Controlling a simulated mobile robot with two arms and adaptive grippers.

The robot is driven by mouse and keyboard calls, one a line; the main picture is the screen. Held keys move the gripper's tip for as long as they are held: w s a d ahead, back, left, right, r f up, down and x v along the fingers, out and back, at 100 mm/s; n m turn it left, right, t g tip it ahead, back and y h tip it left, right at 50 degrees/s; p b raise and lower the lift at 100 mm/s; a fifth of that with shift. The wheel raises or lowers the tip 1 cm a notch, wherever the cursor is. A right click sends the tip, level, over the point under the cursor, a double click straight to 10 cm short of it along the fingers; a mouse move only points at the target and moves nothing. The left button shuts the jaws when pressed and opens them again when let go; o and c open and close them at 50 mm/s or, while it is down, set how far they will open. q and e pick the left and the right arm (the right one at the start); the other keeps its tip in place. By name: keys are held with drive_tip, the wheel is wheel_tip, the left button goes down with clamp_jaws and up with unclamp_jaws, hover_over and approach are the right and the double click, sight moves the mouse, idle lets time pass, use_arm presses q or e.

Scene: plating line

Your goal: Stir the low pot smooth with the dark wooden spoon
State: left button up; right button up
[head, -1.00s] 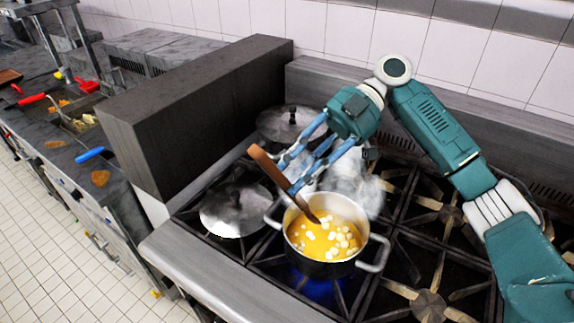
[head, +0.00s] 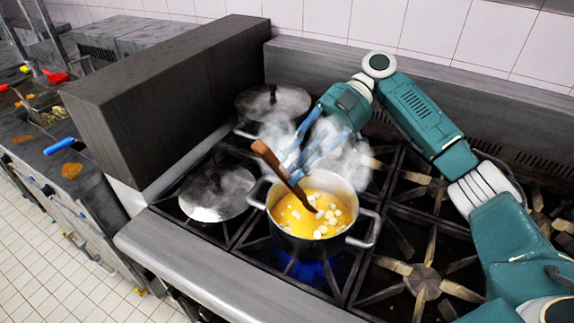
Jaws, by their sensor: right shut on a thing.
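The low pot (head: 286,243) is a steel pot with two side handles on a lit burner of the stove. It holds yellow liquid (head: 296,215) with several pale lumps floating in it. The dark wooden spoon (head: 268,157) leans in the pot, its lower end in the liquid and its handle pointing up to the left. My right gripper (head: 297,168) is shut on the spoon above the pot's rim. Steam partly veils its fingers. My left gripper is not in view.
A blue flame (head: 306,270) burns under the low pot. A dark block-like wall (head: 165,95) bounds the stove's left side. Burners at right are empty.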

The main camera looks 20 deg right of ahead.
drive_tip(key=shift+w+d+f+b, duration=0.1)
drive_tip(key=shift+d+f+b, duration=0.25)
drive_tip(key=shift+f, duration=0.3)
drive_tip(key=shift+w+d+f+b, duration=0.15)
drive_tip(key=shift+f+b, duration=0.25)
drive_tip(key=shift+f, duration=0.2)
drive_tip(key=shift+w+d+f+b, duration=0.1)
drive_tip(key=shift+d+f+b, duration=0.3)
drive_tip(key=shift+f+b, duration=0.25)
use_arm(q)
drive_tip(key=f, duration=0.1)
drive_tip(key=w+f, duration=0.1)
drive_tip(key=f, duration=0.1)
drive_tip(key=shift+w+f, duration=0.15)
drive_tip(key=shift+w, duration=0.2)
use_arm(e)
drive_tip(key=shift+d+f, duration=0.1)
drive_tip(key=shift+f, duration=0.15)
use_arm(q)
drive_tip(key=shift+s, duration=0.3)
